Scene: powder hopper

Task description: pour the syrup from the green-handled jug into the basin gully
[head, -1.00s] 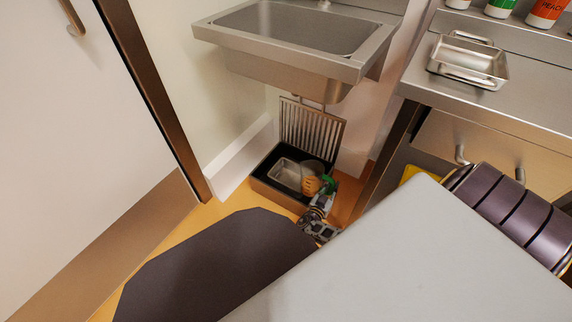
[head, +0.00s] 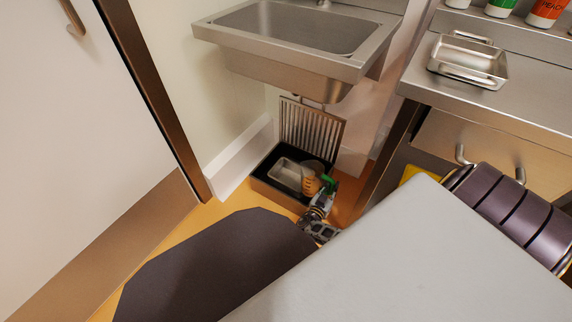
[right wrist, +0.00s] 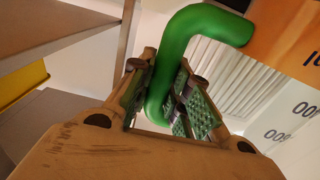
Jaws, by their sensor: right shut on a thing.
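The jug (head: 312,184) is clear with orange syrup inside and a green handle (head: 328,184). It hangs over the right part of the basin gully (head: 264,188), an open dark box in the floor under the basin. My right gripper (head: 324,197) is shut on the handle. In the right wrist view the green handle (right wrist: 190,45) passes between the gripper's fingers (right wrist: 172,108), and the orange syrup (right wrist: 285,30) shows beside printed markings. The jug looks tilted, but how far I cannot tell. No falling stream is clear. My left gripper is not in view.
A metal basket (head: 287,175) sits inside the gully. The slatted grate (head: 311,128) stands upright behind it. The steel basin (head: 290,65) overhangs above. A counter (head: 490,100) with a steel tray (head: 468,62) and bottles stands to the right. A door is at left.

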